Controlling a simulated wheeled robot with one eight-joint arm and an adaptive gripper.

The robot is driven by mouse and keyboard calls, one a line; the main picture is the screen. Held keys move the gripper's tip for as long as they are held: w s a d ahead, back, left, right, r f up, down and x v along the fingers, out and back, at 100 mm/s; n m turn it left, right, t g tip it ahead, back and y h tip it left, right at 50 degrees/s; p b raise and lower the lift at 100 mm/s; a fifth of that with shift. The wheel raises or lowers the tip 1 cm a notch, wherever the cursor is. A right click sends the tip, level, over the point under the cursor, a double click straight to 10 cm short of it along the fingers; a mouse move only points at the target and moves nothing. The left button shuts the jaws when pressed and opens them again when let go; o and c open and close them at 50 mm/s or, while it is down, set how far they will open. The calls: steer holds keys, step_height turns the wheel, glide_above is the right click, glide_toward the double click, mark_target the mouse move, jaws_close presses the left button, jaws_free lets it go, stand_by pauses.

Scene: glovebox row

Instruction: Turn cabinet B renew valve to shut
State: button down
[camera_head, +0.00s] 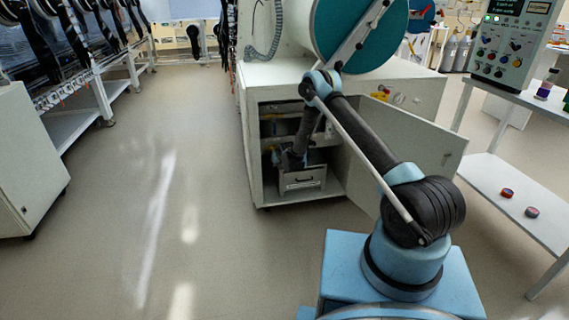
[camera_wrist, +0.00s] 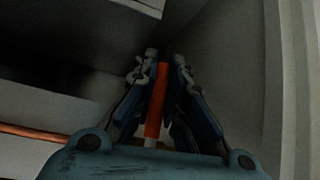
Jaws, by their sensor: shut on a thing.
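In the wrist view, my gripper (camera_wrist: 166,75) has its two fingers closed around an orange-red bar (camera_wrist: 162,80), which looks like the valve's handle. The bar has a pale lower section and stands between the fingers, running up the picture. The valve's body and its markings do not show. In the head view, my arm reaches into the open lower compartment of a white cabinet (camera_head: 262,88). My gripper (camera_head: 290,160) is inside there, small and dark, partly hidden by my own arm. No cabinet letter is readable.
The cabinet door (camera_head: 425,145) stands open to the right of my arm. A drawer-like box (camera_head: 301,181) sits low in the compartment. A copper-coloured pipe (camera_wrist: 25,133) runs at the left in the wrist view. A white table (camera_head: 515,195) stands at the right. The floor to the left is clear.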

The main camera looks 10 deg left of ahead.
steer(key=shift+s+a, duration=0.15)
steer(key=shift+a, duration=0.05)
stand_by(0.4)
steer(key=c, duration=1.6)
jaws_free()
steer(key=shift+f, duration=0.15)
steer(key=shift+c, duration=0.2)
steer(key=v, duration=1.2)
steer(key=shift+d, duration=0.2)
